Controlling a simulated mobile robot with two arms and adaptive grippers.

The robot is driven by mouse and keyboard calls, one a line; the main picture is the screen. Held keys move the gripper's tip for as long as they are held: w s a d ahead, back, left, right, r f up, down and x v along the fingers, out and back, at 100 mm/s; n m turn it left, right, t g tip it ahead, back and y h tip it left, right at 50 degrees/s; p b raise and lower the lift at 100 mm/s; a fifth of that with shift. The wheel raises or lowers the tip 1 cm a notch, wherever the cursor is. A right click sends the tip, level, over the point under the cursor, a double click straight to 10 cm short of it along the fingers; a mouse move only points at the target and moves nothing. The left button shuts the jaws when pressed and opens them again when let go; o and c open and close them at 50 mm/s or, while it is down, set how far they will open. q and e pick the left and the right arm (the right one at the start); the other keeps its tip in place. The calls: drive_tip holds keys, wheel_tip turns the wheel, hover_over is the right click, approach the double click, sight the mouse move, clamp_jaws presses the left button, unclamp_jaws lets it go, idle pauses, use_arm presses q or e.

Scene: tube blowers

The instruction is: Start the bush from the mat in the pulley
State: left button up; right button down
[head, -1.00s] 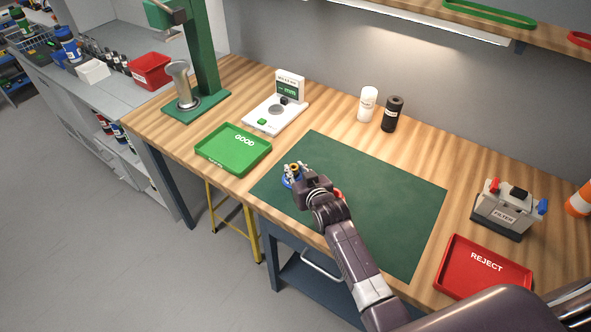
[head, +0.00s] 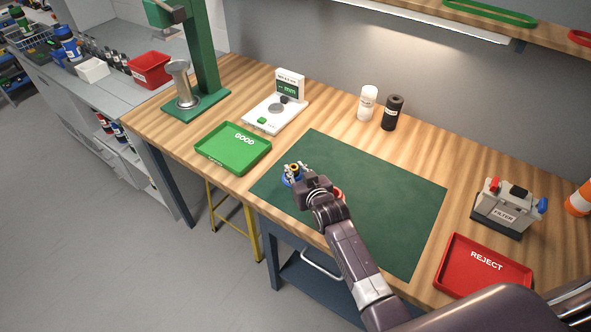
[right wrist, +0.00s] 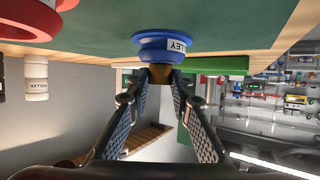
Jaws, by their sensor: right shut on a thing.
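The blue pulley (head: 288,182) lies on the green mat (head: 400,195); it also shows, labelled, in the right wrist view (right wrist: 160,41). The bronze bush (right wrist: 160,75) is between the fingertips of my right gripper (right wrist: 160,82), right at the pulley's middle. The bush shows as a small gold ring in the head view (head: 294,167). My right gripper (head: 294,171) is shut on it. The bush meets the pulley or nearly so; how far it sits inside, I cannot tell. My left gripper is out of view.
A red ring-shaped part (head: 340,194) lies on the mat, partly behind my right gripper. The green GOOD tray (head: 212,163) is left, the red REJECT tray (head: 455,282) right. A white gauge (head: 262,126), two bottles (head: 368,104) and a battery-like box (head: 503,208) stand around the mat.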

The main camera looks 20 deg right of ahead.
drive_tip(key=shift+f+b, duration=0.35)
drive_tip(key=shift+f, duration=0.15)
drive_tip(key=c, duration=1.7)
unclamp_jaws()
drive_tip(key=shift+s+f, duration=0.1)
drive_tip(key=shift+o, duration=0.2)
drive_tip(key=shift+f, duration=0.1)
drive_tip(key=shift+s, duration=0.15)
drive_tip(key=v, duration=1.1)
drive_tip(key=shift+s+r, duration=0.2)
drive_tip(key=shift+r, duration=0.35)
